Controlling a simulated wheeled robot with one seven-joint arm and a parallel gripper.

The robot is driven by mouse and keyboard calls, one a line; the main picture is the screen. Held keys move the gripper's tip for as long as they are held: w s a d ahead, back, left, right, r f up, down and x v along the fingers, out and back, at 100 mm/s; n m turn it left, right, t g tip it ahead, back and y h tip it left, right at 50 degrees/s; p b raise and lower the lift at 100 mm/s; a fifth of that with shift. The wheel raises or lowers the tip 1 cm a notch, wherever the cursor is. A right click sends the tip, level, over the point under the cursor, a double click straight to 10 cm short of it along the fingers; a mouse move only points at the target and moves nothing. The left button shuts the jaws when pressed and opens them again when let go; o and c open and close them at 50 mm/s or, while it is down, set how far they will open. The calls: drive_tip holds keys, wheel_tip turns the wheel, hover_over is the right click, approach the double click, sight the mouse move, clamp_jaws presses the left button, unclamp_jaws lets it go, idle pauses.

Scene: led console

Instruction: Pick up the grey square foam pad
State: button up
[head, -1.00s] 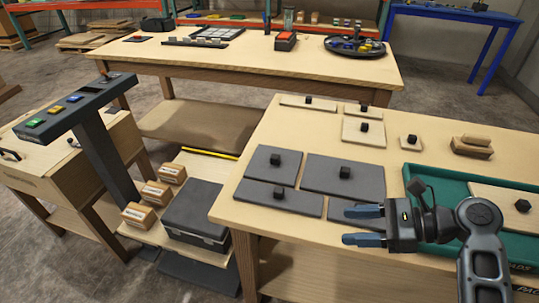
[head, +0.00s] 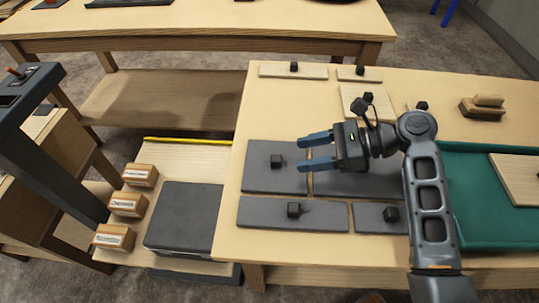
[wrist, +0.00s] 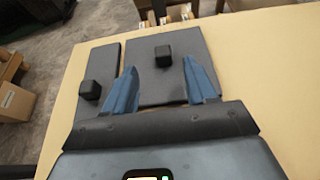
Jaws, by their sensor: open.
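The grey square foam pad (head: 262,177) lies flat on the wooden table, in the far left of a group of grey pads, with a black cube knob (head: 276,161) on top. It also shows in the wrist view (wrist: 150,84), straight ahead of the fingers, with its knob beyond the fingertips. My gripper (head: 303,153) is open and empty, its blue fingers pointing left over the pad's right edge. In the wrist view the fingers (wrist: 165,75) overlap the pad's near part. How high they are above it I cannot tell.
A long grey pad (head: 265,214) lies close in front of the square one. Two more grey pads, one under my gripper (head: 350,183), one at front right (head: 370,222), are partly hidden by my arm. A green tray (head: 470,190) is at right. Wooden pads lie behind.

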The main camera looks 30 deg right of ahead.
sight(282, 165)
drive_tip(key=x, duration=0.6)
drive_tip(key=shift+w+f, duration=0.25)
drive_tip(key=shift+f, duration=0.05)
drive_tip(key=shift+c, duration=0.2)
clamp_jaws()
